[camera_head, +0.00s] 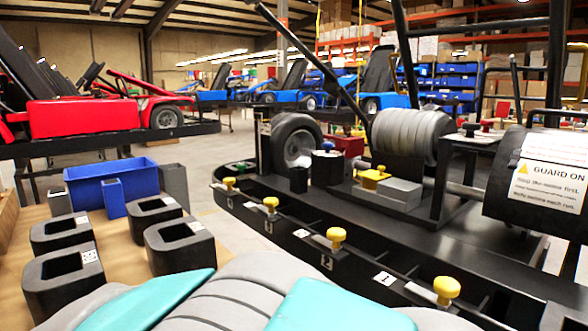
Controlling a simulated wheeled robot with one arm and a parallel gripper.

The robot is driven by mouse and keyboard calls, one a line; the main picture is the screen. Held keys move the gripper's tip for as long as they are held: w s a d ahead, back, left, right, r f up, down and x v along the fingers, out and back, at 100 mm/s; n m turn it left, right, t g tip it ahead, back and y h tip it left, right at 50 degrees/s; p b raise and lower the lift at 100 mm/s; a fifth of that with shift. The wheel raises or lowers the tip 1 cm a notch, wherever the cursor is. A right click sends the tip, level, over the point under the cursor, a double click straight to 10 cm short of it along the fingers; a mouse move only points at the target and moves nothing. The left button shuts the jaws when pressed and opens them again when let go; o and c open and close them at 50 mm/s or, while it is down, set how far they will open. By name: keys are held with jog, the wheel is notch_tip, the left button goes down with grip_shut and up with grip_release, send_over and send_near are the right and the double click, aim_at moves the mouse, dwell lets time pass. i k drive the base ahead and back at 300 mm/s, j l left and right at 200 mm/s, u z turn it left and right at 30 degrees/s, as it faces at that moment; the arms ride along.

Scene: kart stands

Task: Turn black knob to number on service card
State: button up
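Another dark cylinder with a blue top (327,165) stands on the kart frame near the middle. I cannot tell which is the task's black knob, and no pointer or dial numbers are readable. I cannot tell whether either is the service card. My gripper's fingertips are not in view; grey ribbed and teal parts fill the bottom edge.
Several yellow knobs (447,290) line the black kart frame (370,235). A black drum with a GUARD ON label (550,184) is at right. Black open blocks (180,246) and a blue bin (112,172) sit on the brown table at left. A red kart (85,118) stands behind.

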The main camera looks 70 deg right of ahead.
aim_at(470, 127)
jog(key=z, duration=3.15)
jog(key=k+j, duration=0.1)
jog(key=k, duration=0.4)
jog(key=i+l, duration=0.1)
jog(key=i, duration=0.4)
